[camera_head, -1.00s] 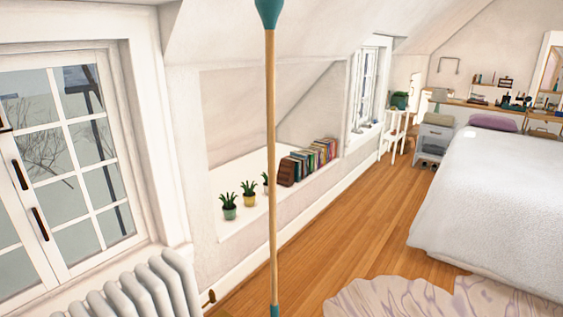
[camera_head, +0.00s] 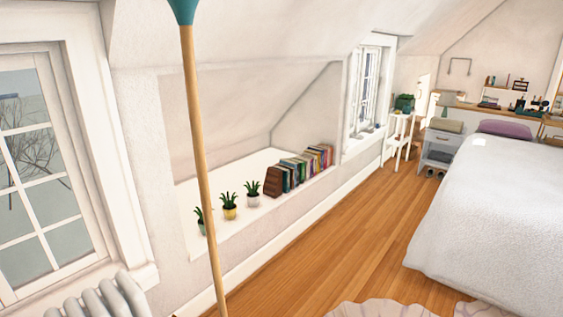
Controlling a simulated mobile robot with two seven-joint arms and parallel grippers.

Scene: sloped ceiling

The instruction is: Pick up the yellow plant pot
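The yellow plant pot (camera_head: 230,211) holds a small green spiky plant and stands upright on the white ledge (camera_head: 214,241) of a wall recess. A pale green pot (camera_head: 202,228) with a similar plant stands to its left, partly hidden by a wooden pole. A white pot (camera_head: 253,200) with a similar plant stands to its right. Neither of my grippers shows in the head view.
The upright wooden pole (camera_head: 200,150) with a teal top crosses the view at left. Several books (camera_head: 305,168) stand farther along the ledge. A white radiator (camera_head: 100,302) is at lower left. A bed (camera_head: 490,205) fills the right. The wooden floor (camera_head: 330,260) between is clear.

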